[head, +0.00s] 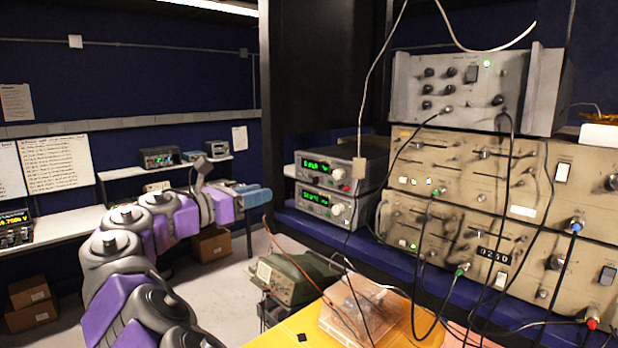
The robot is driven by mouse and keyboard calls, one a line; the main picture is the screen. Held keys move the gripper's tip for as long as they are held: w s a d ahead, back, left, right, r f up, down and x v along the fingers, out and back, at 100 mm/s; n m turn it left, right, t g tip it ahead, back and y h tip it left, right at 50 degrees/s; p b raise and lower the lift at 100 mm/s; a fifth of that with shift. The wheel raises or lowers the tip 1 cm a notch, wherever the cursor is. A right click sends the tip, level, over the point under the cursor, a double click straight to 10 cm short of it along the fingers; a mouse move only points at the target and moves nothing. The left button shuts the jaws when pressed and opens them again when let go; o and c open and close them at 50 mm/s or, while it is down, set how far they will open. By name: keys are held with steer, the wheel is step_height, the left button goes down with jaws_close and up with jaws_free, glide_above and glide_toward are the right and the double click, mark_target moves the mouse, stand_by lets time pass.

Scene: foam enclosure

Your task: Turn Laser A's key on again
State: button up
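My gripper (256,196), with blue fingertips, is raised at the middle left and points right, toward the rack. It is apart from all the equipment, and I cannot tell whether its fingers are open or shut. No label reading Laser A is legible and no key can be made out. A grey unit (462,84) with black knobs, a dark switch and a lit green lamp stands on top of the rack at the right. Two beige units (455,165) (395,212) with sliders, switches and knobs are stacked under it.
Two stacked instruments (340,165) with lit green displays stand left of the rack. Cables hang across the beige fronts. Shelves and cardboard boxes (211,244) stand behind my arm.

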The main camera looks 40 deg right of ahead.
mark_target(316, 180)
steer(key=w+d, duration=0.1)
steer(key=d, duration=1.5)
steer(key=shift+d+p, duration=0.4)
steer(key=shift+w, duration=0.1)
steer(key=shift+c, duration=0.2)
steer(key=shift+a, duration=0.1)
jaws_close()
